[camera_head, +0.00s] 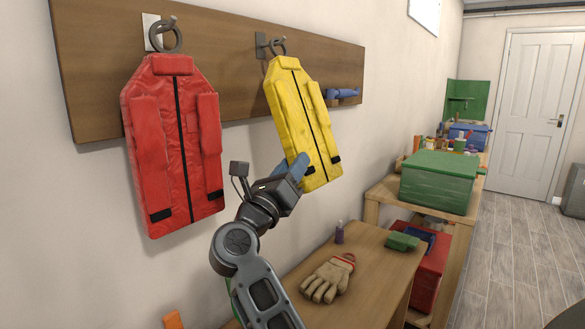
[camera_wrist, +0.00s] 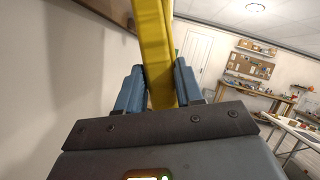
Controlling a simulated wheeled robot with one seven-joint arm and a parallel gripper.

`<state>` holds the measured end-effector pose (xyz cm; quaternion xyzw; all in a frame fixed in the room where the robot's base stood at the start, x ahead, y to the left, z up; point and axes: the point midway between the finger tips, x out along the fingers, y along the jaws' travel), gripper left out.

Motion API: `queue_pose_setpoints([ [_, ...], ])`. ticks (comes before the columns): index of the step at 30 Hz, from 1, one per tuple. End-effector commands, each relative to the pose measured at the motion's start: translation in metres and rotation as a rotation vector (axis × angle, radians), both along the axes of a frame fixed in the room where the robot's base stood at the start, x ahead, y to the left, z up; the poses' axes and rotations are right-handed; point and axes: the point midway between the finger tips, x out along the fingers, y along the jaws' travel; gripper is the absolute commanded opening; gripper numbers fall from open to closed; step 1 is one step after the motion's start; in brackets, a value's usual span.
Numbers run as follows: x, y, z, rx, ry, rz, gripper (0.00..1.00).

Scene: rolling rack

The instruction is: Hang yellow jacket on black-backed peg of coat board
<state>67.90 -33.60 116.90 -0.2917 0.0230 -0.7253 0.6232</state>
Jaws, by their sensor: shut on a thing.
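The yellow jacket (camera_head: 302,118) is in front of the wooden coat board (camera_head: 215,50), slightly tilted, with a metal ring (camera_head: 277,46) at its top. The ring is at the black-backed peg (camera_head: 262,46); I cannot tell whether it is around the peg. My gripper (camera_head: 298,166) is shut on the jacket's lower left edge. In the wrist view the blue fingers (camera_wrist: 160,88) have the yellow jacket (camera_wrist: 154,45) between them. A red jacket (camera_head: 175,140) hangs by its ring from the white-backed peg (camera_head: 152,32) on the left.
A blue item (camera_head: 342,93) is at the board's right end. Below, a wooden bench (camera_head: 365,290) bears a work glove (camera_head: 328,278), a small purple bottle (camera_head: 339,232) and a green item (camera_head: 403,241). A green box (camera_head: 440,181) stands farther right. Open floor lies at the far right.

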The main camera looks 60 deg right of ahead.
Motion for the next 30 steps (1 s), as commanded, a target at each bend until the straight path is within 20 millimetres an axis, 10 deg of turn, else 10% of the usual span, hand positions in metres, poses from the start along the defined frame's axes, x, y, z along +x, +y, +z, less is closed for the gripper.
queue_pose_setpoints([
  [8, 0.000, 0.000, -0.002, 0.002, 0.003, 0.000, 0.00],
  [9, 0.000, 0.000, -0.002, 0.002, 0.003, 0.000, 0.38],
  [18, 0.000, 0.000, -0.001, 0.001, 0.002, 0.000, 0.66],
  [30, 0.001, 0.011, -0.008, 0.002, 0.003, 0.003, 0.66],
])
